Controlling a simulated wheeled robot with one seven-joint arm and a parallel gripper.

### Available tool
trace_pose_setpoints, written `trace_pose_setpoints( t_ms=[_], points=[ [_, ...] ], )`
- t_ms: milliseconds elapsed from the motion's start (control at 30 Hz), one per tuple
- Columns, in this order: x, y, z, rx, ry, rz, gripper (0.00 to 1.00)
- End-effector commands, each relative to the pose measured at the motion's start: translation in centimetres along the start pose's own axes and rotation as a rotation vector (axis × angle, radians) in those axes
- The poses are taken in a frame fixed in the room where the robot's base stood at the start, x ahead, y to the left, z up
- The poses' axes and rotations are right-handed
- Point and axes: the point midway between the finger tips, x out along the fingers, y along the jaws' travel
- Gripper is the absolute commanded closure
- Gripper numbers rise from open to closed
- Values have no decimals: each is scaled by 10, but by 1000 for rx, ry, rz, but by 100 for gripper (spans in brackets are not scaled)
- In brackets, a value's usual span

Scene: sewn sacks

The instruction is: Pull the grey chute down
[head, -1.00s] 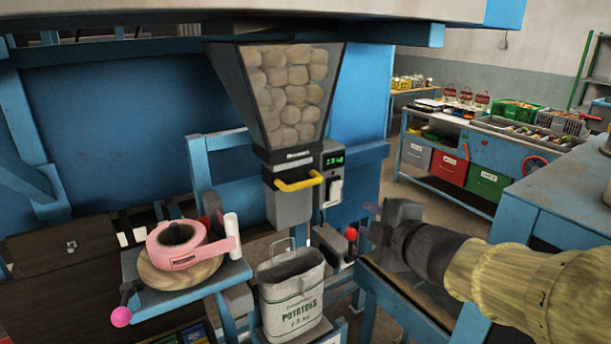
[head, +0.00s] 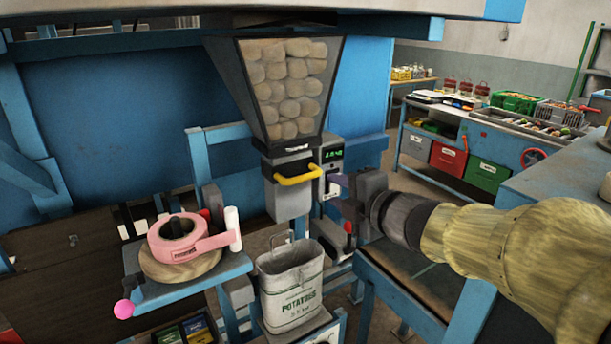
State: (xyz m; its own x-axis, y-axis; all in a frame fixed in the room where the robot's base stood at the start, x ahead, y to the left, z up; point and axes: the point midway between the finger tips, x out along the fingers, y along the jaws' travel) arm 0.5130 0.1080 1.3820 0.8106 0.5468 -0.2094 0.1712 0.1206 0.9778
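The grey chute (head: 288,202) hangs under the hopper (head: 283,90) full of potatoes. A yellow handle (head: 298,176) crosses its front. My gripper (head: 338,188) is to the right of the chute, at about the height of the handle and apart from it in the picture. A purplish finger shows at its left side. The other finger is not clear, so I cannot tell how far it is open. Nothing is seen held in it. A pale sack (head: 291,291) printed POTATOES stands open below the chute.
A control box with a green display (head: 332,155) is beside the chute, partly behind my gripper. A red-knobbed lever (head: 349,228) is below my gripper. A pink tape roll (head: 180,238) lies on the left stand. A blue bench (head: 540,200) is at the right.

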Motion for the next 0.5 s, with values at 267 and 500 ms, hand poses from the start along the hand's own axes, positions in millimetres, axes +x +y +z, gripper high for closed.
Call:
trace_pose_setpoints(
  t_ms=[267, 500],
  points=[
    [48, 0, -1, 2, 2, -3, 67],
    [86, 0, -1, 2, 2, -2, 67]
  ],
)
